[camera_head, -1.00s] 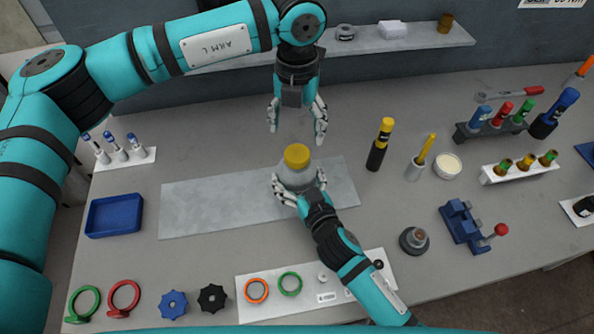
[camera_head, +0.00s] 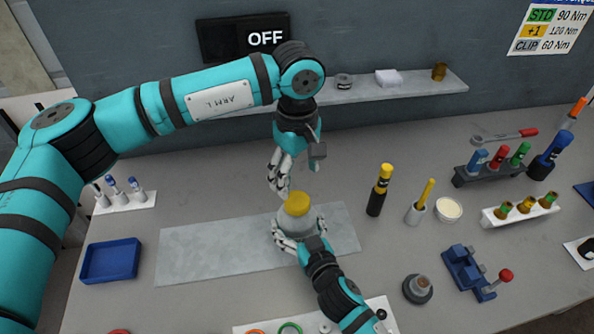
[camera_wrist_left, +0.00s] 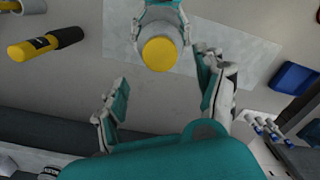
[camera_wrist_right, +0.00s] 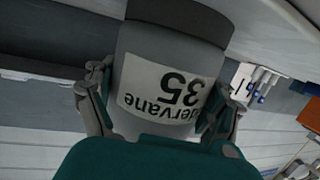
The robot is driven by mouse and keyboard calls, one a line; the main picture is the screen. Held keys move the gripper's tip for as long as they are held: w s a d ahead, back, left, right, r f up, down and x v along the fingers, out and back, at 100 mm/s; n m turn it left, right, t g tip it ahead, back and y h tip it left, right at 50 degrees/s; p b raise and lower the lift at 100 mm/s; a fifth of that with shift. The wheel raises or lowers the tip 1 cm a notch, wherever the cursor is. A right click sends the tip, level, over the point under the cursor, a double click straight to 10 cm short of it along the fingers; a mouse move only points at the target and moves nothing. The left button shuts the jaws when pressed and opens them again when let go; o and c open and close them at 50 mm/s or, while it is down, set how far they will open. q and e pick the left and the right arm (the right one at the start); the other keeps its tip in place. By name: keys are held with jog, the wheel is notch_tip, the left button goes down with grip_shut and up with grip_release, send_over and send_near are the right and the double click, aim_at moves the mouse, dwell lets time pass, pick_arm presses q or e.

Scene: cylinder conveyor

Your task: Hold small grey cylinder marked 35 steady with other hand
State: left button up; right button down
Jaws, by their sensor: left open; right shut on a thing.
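The small grey cylinder (camera_head: 297,222) stands upright on the light grey mat (camera_head: 200,250) and has a yellow top. In the right wrist view its label reads "35" (camera_wrist_right: 180,88), upside down. My left gripper (camera_head: 280,177) is open and empty, above and just behind the yellow top. In the left wrist view the cylinder's yellow top (camera_wrist_left: 160,53) lies ahead of my open left fingers (camera_wrist_left: 165,105), apart from them.
A black and yellow bottle (camera_head: 379,190) and a white cup with a yellow stick (camera_head: 420,203) stand right of the cylinder. A blue tray (camera_head: 110,261) lies at left. A shelf (camera_head: 410,86) runs behind. The mat's left part is clear.

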aim_at(297, 200)
pick_arm(q)
jog(key=m, duration=0.7)
jog(key=shift+m, duration=0.4)
jog(key=m, duration=0.7)
jog(key=shift+f, duration=4)
